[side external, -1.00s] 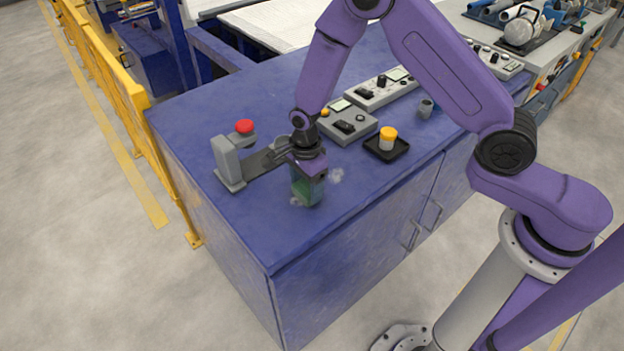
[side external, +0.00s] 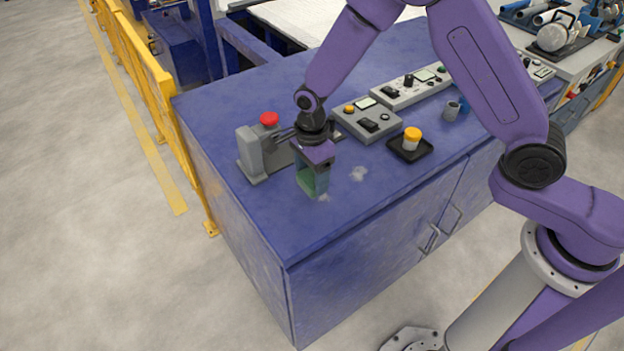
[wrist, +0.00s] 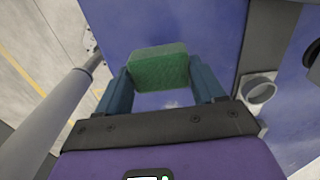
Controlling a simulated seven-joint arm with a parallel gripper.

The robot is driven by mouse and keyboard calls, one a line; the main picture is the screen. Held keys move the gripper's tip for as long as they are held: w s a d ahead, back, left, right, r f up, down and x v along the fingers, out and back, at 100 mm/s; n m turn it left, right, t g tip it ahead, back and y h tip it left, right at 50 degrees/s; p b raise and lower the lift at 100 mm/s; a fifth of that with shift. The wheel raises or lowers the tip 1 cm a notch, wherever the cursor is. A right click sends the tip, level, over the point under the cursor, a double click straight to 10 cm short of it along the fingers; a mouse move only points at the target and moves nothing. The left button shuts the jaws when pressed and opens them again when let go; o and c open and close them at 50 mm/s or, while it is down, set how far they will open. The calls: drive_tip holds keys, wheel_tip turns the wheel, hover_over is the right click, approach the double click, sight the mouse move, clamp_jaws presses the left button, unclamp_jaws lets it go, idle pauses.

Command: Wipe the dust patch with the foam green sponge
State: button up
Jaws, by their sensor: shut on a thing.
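My gripper (side external: 313,178) is shut on the green foam sponge (side external: 312,184), low over the front part of the blue worktop. In the wrist view the sponge (wrist: 158,68) sits between the two blue fingers of my gripper (wrist: 160,76). I cannot tell whether its underside touches the worktop. A pale dust patch (side external: 358,173) lies just right of the gripper. A smaller whitish bit (side external: 324,198) shows at the sponge's front edge. In the wrist view a faint pale smudge (wrist: 172,104) shows between the fingers. The surface under the sponge is hidden.
A grey fixture with a red button (side external: 269,119) stands close to the left of the gripper. The worktop's front corner (side external: 285,240) is clear.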

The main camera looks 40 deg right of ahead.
drive_tip(key=shift+r, duration=1.45)
drive_tip(key=shift+f, duration=0.1)
